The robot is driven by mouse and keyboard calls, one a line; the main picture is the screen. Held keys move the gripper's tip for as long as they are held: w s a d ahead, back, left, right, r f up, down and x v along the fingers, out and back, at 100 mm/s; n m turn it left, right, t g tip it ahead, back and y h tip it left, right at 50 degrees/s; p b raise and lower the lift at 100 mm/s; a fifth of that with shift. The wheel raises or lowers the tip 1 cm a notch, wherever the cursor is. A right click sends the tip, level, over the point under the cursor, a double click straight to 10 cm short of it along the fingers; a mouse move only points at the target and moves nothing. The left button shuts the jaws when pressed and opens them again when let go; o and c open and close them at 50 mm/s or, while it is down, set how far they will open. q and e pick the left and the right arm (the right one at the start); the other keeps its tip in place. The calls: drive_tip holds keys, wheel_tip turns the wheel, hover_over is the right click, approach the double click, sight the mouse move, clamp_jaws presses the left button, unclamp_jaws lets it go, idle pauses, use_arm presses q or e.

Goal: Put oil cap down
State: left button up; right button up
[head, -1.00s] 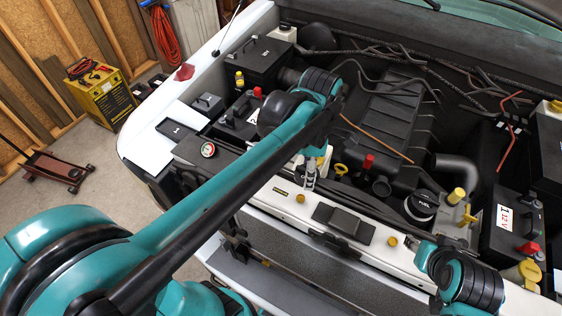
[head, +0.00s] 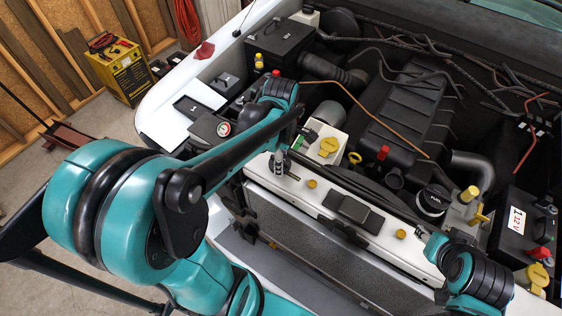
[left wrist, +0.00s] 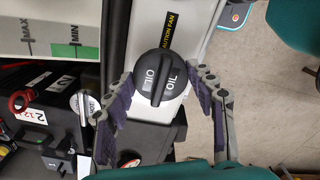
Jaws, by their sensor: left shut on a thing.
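The oil cap (left wrist: 160,77) is black and round with a raised grip bar and white OIL lettering. It shows in the left wrist view between the two fingers of my left gripper (left wrist: 160,92), which is shut on it. Below it is the white front panel (left wrist: 193,38) with a CAUTION FAN label. In the head view my left gripper (head: 279,163) is over the left part of that white panel; I cannot make out the cap there, nor whether it touches the panel. My right gripper (head: 437,250) is at the lower right by the panel; its fingers are not clear.
A yellow cap (head: 329,147) and a red-topped part (head: 383,153) stand behind the panel. A black FUEL cap (head: 434,199) and a 12 V battery (head: 518,222) are at the right. A dark latch plate (head: 353,209) sits mid-panel.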

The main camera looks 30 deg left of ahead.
use_arm(q)
wheel_tip(320, 180, down, 2)
drive_tip(key=shift+w, duration=0.15)
drive_tip(key=shift+f, duration=0.1)
drive_tip(key=o, duration=1.1)
